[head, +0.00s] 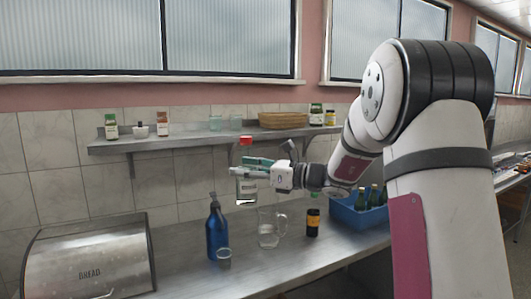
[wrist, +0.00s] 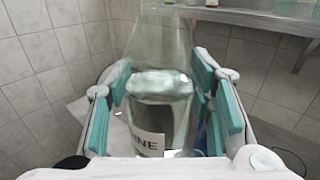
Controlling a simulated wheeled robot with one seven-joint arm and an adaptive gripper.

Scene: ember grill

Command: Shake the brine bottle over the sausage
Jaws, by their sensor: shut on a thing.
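The brine bottle (head: 246,190) is clear glass with a red cap, and in the head view it is upright, cap up, above the counter. My gripper (head: 250,168) is shut around it from the right. In the wrist view the bottle (wrist: 165,112) fills the middle between the teal finger pads, with a white label ending in "INE" partly visible. My gripper (wrist: 170,105) has pads on both sides of it. I see no sausage in either view.
Below stand a blue pump bottle (head: 216,232), a small glass (head: 224,259), a glass pitcher (head: 269,230) and a dark bottle (head: 313,224). A blue crate (head: 347,215) holds bottles at right. A bread box (head: 90,262) is at left. A wall shelf (head: 190,139) runs behind.

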